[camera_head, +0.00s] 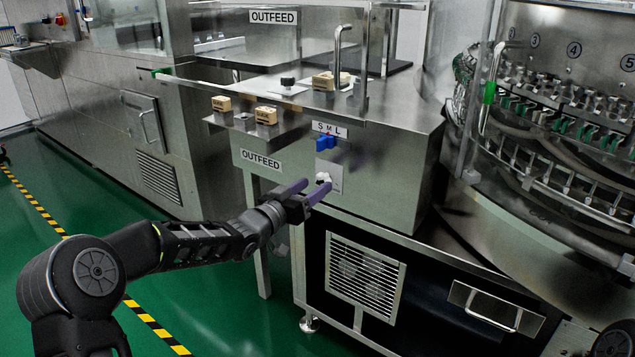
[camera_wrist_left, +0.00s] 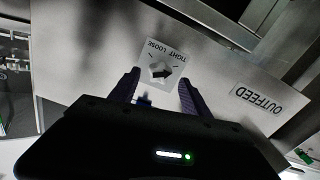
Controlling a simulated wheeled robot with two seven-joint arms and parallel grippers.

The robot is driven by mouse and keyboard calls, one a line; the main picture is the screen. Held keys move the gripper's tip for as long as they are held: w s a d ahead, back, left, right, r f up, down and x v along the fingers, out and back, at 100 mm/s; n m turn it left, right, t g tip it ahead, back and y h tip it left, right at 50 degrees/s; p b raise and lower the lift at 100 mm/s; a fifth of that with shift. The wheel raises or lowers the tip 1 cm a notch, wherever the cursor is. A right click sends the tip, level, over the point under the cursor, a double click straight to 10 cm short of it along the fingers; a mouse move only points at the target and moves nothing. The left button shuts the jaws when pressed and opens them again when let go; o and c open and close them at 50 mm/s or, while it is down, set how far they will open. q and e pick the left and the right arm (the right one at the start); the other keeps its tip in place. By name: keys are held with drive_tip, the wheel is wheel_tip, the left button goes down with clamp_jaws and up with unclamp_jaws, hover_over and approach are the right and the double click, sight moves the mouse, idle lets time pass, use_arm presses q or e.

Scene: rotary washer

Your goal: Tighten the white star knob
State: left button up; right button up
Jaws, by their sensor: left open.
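The white star knob (camera_head: 323,179) sits on a small plate on the front face of the steel outfeed cabinet. In the left wrist view the knob (camera_wrist_left: 159,70) shows on a label reading TIGHT and LOOSE. My left gripper (camera_head: 318,189) is open, with its purple fingers pointing at the panel. In the left wrist view the fingertips of the left gripper (camera_wrist_left: 158,78) lie on either side of the knob, with gaps between. I cannot tell whether the fingers reach the knob's depth. My right gripper is not in view.
A blue selector (camera_head: 326,143) under an S M L label is just above the knob. Tan blocks (camera_head: 266,115) and a black knob (camera_head: 288,82) are on the cabinet top. A vented panel (camera_head: 365,278) is below. The bottle carousel (camera_head: 560,110) stands at right.

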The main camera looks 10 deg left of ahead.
use_arm(q)
drive_tip(key=v, duration=0.4)
drive_tip(key=shift+s+a+p, duration=0.15)
drive_tip(key=shift+s+p, duration=0.2)
